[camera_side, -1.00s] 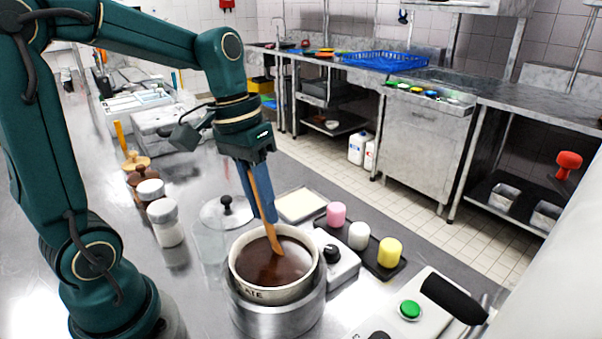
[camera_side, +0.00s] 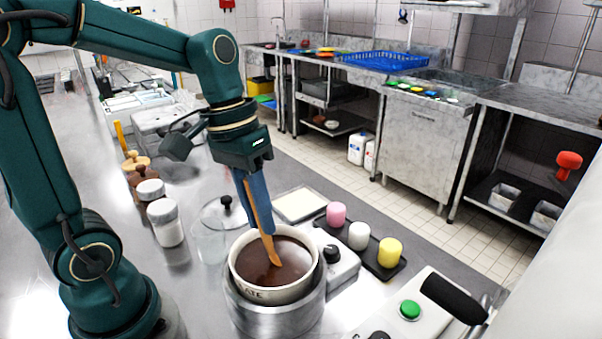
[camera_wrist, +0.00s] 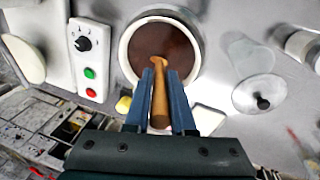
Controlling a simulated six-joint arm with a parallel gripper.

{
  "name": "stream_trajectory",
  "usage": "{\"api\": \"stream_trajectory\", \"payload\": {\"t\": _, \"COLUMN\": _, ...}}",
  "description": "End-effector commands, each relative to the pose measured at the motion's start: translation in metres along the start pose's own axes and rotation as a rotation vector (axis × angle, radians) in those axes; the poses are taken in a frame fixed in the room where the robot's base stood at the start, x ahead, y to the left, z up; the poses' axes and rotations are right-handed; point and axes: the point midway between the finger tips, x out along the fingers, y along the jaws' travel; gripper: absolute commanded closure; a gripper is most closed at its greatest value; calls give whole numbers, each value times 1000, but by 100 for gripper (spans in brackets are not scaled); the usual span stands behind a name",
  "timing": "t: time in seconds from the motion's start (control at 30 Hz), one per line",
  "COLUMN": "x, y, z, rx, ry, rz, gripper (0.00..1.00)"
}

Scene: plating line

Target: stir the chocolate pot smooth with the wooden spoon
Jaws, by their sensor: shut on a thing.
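The chocolate pot (camera_side: 240,268) is a pale round pot of dark brown chocolate (camera_side: 285,258), set in a metal holder (camera_side: 275,318). It also shows in the wrist view (camera_wrist: 127,45). The wooden spoon (camera_side: 266,228) hangs tilted from my gripper (camera_side: 256,205), with its lower end in the chocolate. My gripper is shut on the spoon's handle, with its blue fingers above the pot's rim. In the wrist view, the spoon (camera_wrist: 160,95) runs between the two fingers (camera_wrist: 162,72).
A control box with a black knob (camera_side: 333,253) stands right of the pot. A dark tray holds pink (camera_side: 336,214), white (camera_side: 359,235) and yellow (camera_side: 390,252) pieces. A clear lidded jar (camera_side: 210,240) and white-lidded jars (camera_side: 165,222) stand left of the pot.

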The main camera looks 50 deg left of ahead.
Motion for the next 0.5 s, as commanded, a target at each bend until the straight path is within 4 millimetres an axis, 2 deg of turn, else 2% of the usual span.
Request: {"api": "stream_trajectory", "payload": {"t": 0.5, "x": -35, "y": 0, "z": -1, "rx": -1, "ry": 4, "rz": 0, "gripper": 100}}
